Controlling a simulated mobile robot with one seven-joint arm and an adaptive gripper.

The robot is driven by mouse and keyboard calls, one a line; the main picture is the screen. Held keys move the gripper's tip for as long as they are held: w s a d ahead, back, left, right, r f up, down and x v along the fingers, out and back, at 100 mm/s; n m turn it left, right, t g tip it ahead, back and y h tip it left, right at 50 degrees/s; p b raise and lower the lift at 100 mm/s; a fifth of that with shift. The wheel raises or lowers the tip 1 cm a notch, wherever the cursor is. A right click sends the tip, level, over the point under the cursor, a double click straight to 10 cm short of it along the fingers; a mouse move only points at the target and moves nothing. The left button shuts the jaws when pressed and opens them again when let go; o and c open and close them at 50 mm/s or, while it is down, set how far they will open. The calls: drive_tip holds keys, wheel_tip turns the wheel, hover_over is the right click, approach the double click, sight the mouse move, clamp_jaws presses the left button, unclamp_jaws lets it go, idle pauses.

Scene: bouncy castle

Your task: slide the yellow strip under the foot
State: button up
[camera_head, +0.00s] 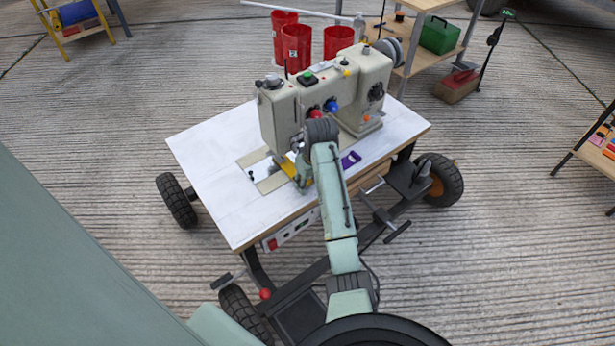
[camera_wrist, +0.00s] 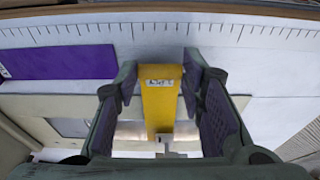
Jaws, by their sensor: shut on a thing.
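The yellow strip (camera_wrist: 161,102) lies lengthwise between the two fingers of my gripper (camera_wrist: 160,78) in the wrist view, with a small printed label near its far end. My gripper is shut on it. In the head view part of the yellow strip (camera_head: 287,166) shows beside my gripper (camera_head: 301,172), low over the table under the sewing machine's head. The cream sewing machine (camera_head: 372,72) stands on the white table. Its foot is not clearly visible in the head view. A small metal part (camera_wrist: 165,138) shows by the strip's near end in the wrist view; I cannot tell whether it is the foot.
A purple piece (camera_wrist: 62,65) lies left of my gripper, by a ruler scale (camera_wrist: 240,30) along the table edge. The white table (camera_head: 215,185) is clear on its left side. Red bins (camera_head: 296,46) and a shelf stand behind.

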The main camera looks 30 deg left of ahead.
drive_tip(key=o, duration=0.9)
drive_tip(key=shift+o, duration=0.2)
wheel_tip(320, 180, up, 12)
drive_tip(key=d, duration=0.2)
drive_tip(key=shift+s+d, duration=0.15)
drive_tip(key=shift+s, duration=0.3)
drive_tip(key=shift+f, duration=0.1)
